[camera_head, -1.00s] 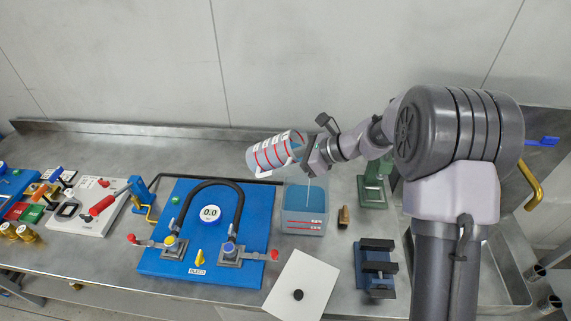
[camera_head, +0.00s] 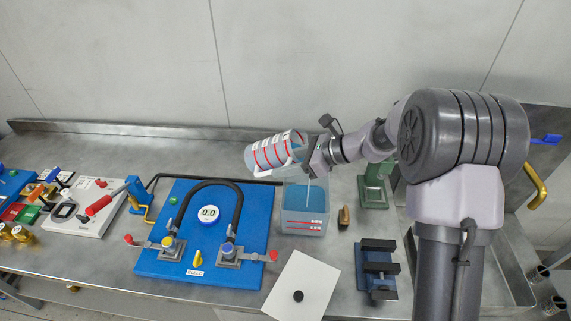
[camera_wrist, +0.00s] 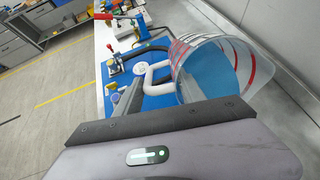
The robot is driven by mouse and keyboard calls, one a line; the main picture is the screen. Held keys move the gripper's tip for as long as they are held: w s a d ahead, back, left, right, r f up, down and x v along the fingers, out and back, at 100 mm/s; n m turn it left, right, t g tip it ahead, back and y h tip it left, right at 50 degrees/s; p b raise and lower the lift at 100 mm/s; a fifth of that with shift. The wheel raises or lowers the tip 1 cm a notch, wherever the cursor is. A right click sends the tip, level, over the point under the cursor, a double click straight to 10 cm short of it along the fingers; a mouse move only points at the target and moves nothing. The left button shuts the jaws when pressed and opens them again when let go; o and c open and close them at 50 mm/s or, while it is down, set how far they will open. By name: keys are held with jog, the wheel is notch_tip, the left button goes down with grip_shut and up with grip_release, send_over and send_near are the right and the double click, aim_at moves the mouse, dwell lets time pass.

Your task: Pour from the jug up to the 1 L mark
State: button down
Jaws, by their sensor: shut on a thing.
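The jug (camera_head: 270,153) is clear with red marks and holds blue liquid. It is tilted nearly on its side above the tank (camera_head: 303,222). My gripper (camera_head: 312,158) is shut on the jug at its right side. In the wrist view the jug (camera_wrist: 222,62) shows its open mouth and blue liquid inside; my gripper (camera_wrist: 150,100) is in front of it. A thin stream runs down from the jug into the tank. The tank is a clear box with blue liquid and red-lined labels on its front. I cannot read which mark is 1 L.
A blue pump board (camera_head: 180,262) with a black hose and a gauge reading 0.0 stands left of the tank. A brown object (camera_head: 343,216), a blue vise (camera_head: 377,270), a green stand (camera_head: 374,188) and a white sheet (camera_head: 302,285) are near it. A wall rises behind.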

jog(key=shift+d+f+y+b, duration=0.1)
jog(key=shift+f+y+b, duration=0.25)
jog(key=shift+b, duration=0.6)
jog(key=shift+s+d+r+t+y+b, duration=0.1)
jog(key=shift+d+r+t+y+b, duration=0.15)
jog(key=shift+y+b, duration=0.9)
jog(key=shift+d+r+t+y+b, duration=0.2)
jog(key=shift+y+b, duration=0.1)
jog(key=shift+b, duration=1.6)
dwell(0.8)
